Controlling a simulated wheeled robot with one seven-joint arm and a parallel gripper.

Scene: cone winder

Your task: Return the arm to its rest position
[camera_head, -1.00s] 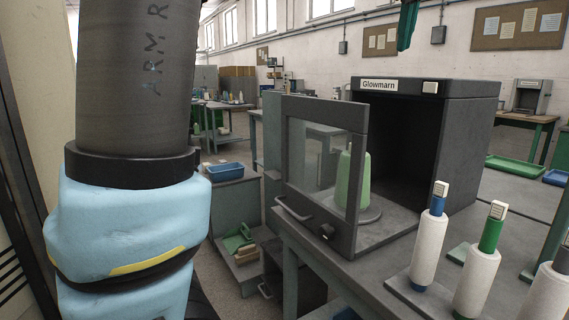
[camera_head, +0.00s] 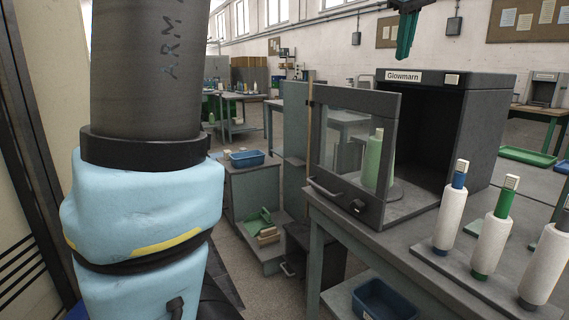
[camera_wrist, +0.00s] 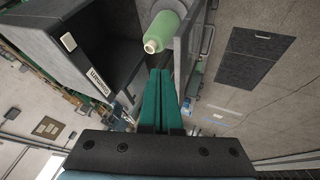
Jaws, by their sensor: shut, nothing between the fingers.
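My gripper (camera_head: 403,57) hangs at the top of the head view, above and behind the dark winder box labelled Glowmarn (camera_head: 465,90) in the picture. Its teal fingers also show in the wrist view (camera_wrist: 160,72); they are together with nothing between them. My arm fills the left of the head view. The box's glass door (camera_head: 352,150) stands open. A green cone (camera_head: 373,160) stands on a round plate, seen through the glass. In the wrist view, the green cone (camera_wrist: 162,30) lies beyond the fingertips, apart from them.
White cones (camera_head: 450,220) on blue and green holders stand on the bench at right. A small stand (camera_head: 258,190) with a blue bin (camera_head: 247,158) is left of the bench. A blue tray (camera_head: 380,300) sits below the bench. Open floor shows behind the stand.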

